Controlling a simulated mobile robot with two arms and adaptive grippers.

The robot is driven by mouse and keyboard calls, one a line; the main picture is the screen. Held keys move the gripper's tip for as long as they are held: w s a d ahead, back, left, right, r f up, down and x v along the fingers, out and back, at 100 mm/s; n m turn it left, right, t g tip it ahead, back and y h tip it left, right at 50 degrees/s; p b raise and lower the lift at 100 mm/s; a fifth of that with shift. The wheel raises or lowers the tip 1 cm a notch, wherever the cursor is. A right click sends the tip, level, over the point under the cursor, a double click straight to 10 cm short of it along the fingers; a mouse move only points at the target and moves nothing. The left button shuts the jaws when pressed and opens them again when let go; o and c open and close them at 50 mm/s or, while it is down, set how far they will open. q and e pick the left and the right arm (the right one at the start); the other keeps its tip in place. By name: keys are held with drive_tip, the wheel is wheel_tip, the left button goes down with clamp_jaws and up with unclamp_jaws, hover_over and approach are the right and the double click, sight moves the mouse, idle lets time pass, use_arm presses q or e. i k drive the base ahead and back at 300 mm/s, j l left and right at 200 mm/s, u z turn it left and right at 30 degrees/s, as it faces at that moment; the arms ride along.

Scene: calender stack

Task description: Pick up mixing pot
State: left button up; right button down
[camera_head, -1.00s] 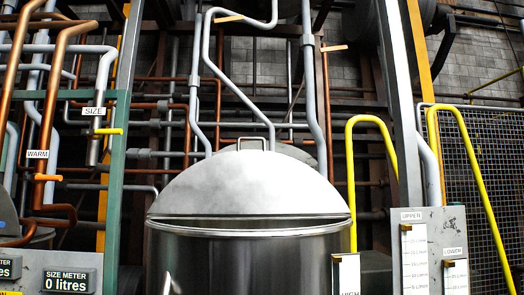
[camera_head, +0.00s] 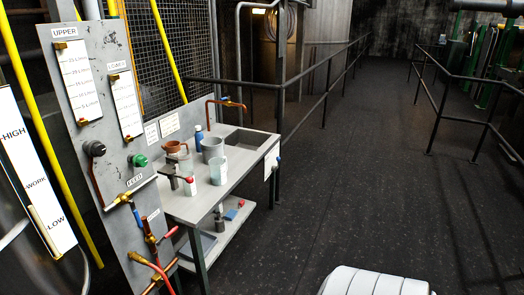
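On the grey side table (camera_head: 235,187) stands a grey cylindrical pot (camera_head: 213,150), which may be the mixing pot; I cannot tell for certain. It is upright, between a blue bottle (camera_head: 198,133) behind it and a clear beaker (camera_head: 218,171) in front of it. A brown jug (camera_head: 174,147) stands to its left. Neither of my grippers is in view, so nothing is seen touching the pot.
A sink (camera_head: 248,142) is set in the table's far end, and small items lie on the lower shelf (camera_head: 220,238). A grey control panel (camera_head: 100,120) with gauges and pipes stands left of the table. Dark floor (camera_head: 350,190) is open at right, between railings (camera_head: 325,100).

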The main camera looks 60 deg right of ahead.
sight(215, 149)
drive_tip(key=z, duration=1.55)
drive_tip(key=u, duration=1.7)
drive_tip(key=z, duration=1.7)
drive_tip(key=i+l+u, duration=0.1)
drive_tip(key=i, duration=0.25)
drive_tip(key=i+l+u, duration=0.1)
drive_tip(key=i+l, duration=0.15)
drive_tip(key=i, duration=0.1)
